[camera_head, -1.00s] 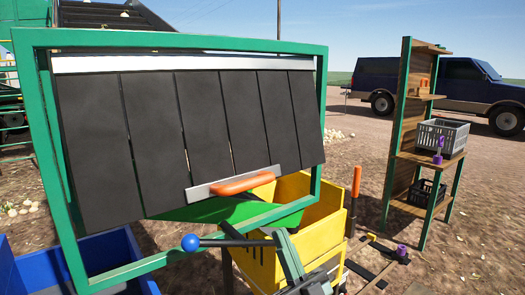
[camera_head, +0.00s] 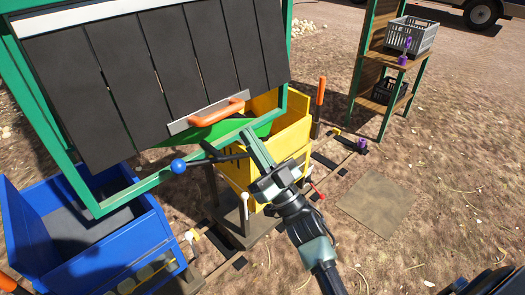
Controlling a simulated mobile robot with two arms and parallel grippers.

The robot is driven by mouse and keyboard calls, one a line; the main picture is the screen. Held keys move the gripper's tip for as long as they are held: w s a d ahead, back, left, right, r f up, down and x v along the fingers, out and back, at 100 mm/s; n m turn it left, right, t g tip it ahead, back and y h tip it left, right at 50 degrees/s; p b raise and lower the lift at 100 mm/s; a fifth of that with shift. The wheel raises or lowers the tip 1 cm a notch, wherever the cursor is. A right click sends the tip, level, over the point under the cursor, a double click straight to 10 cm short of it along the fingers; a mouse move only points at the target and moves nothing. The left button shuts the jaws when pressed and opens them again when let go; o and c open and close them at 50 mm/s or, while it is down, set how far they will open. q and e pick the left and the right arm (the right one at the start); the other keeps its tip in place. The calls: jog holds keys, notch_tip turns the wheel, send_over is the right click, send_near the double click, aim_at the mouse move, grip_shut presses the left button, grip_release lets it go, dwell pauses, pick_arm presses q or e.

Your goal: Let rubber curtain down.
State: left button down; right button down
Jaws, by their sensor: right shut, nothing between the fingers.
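The black rubber curtain (camera_head: 165,75) hangs in wide strips from a white bar inside the green frame (camera_head: 148,184). A metal plate with an orange handle (camera_head: 218,112) is at its lower right edge. A green surface (camera_head: 232,130) shows below the curtain's lower edge. My right gripper (camera_head: 246,134) is shut and empty, just below the handle and apart from it, by the frame's lower bar. A lever with a blue ball (camera_head: 178,166) is left of the gripper; its rod runs toward the gripper, and I cannot tell whether they touch. My left gripper is not in view.
A yellow bin (camera_head: 291,128) stands behind my right gripper and a blue bin (camera_head: 150,250) is at lower left. A wooden shelf (camera_head: 382,64) with a grey crate (camera_head: 410,36) stands at upper right. The dirt ground at right is mostly free.

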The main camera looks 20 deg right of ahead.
jog(key=w, duration=0.1)
jog(key=w+a, duration=0.1)
jog(key=w, duration=0.1)
jog(key=w+r, duration=0.1)
jog(key=w, duration=0.1)
jog(key=shift+w+a+p, duration=0.1)
jog(key=shift+a+p, duration=0.3)
jog(key=shift+f, duration=0.15)
